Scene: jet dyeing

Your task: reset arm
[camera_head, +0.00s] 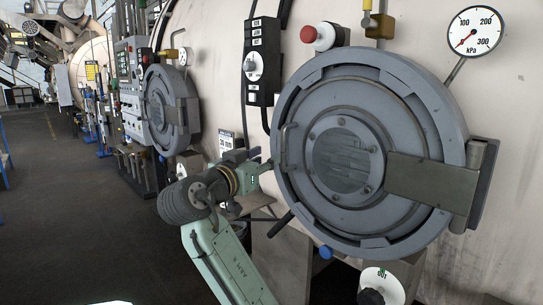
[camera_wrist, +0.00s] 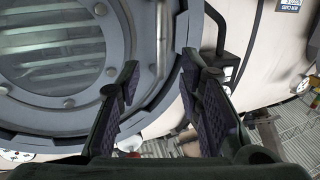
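My green arm reaches up from the bottom of the head view, and my gripper (camera_head: 262,168) is beside the left edge of the large round grey door (camera_head: 345,150). In the wrist view my gripper (camera_wrist: 160,66) has its two dark padded fingers apart, with nothing held between them. The door's upright handle (camera_head: 284,147) is close to the fingertips; in the wrist view the handle bar (camera_wrist: 161,38) shows beyond the gap between the fingers. I cannot tell whether the fingers touch it.
A second round door (camera_head: 168,110) is farther left on the pale vessel wall. A black control box (camera_head: 262,62), a red button (camera_head: 308,34) and a pressure gauge (camera_head: 475,31) are around the large door. The dark floor (camera_head: 75,220) at left is mostly clear.

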